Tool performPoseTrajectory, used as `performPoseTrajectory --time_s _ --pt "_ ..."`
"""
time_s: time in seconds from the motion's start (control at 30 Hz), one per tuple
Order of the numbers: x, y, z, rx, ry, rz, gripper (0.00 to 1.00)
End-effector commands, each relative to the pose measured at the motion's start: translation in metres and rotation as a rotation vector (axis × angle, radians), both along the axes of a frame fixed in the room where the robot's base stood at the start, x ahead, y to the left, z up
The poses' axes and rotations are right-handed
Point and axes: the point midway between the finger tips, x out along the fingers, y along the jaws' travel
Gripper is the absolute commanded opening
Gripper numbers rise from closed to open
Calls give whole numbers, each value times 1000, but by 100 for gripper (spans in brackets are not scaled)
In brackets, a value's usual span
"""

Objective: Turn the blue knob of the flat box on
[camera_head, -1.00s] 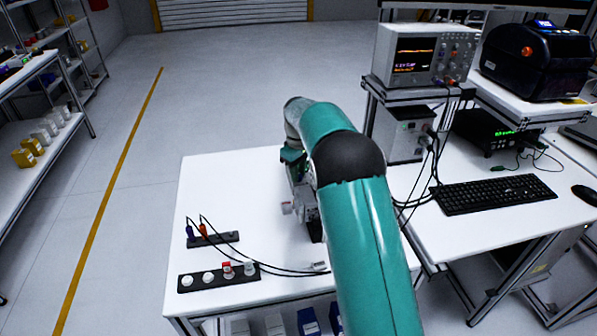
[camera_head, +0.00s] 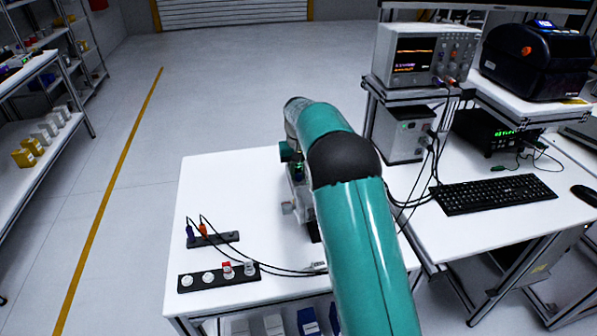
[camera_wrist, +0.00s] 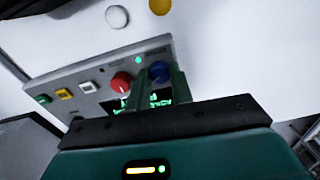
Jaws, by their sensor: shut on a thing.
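The flat box (camera_wrist: 95,91) is a grey panel in the wrist view, set at a slant. A small green light (camera_wrist: 138,60) glows near the knobs. My gripper (camera_wrist: 159,77) has one finger on each side of the blue knob and is shut on it. The fingers hide part of the knob and display. In the head view my arm hides most of the box and the fingertips.
A white round part (camera_wrist: 117,17) and a yellow one (camera_wrist: 160,6) lie beyond the box. On the white table (camera_head: 215,176), a dark strip with white and red knobs (camera_head: 217,278) and a cable strip (camera_head: 213,240) stand at the left. Cables run towards my arm. The table's back left is clear.

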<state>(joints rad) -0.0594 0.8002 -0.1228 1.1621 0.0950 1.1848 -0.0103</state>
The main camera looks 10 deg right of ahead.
Motion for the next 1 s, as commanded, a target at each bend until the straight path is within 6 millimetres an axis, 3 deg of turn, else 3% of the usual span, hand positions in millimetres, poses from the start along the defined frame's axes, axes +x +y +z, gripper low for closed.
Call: performPoseTrajectory --time_s 0.47,0.5,0.57,0.87,1.0 --pt "0 0 1 0 -1 -14 0" --pt "0 0 1 0 -1 -14 30" --pt "0 0 0 0 -1 -14 42" --pt "0 0 1 0 -1 -13 44" --pt "0 0 10 0 -1 -13 44"
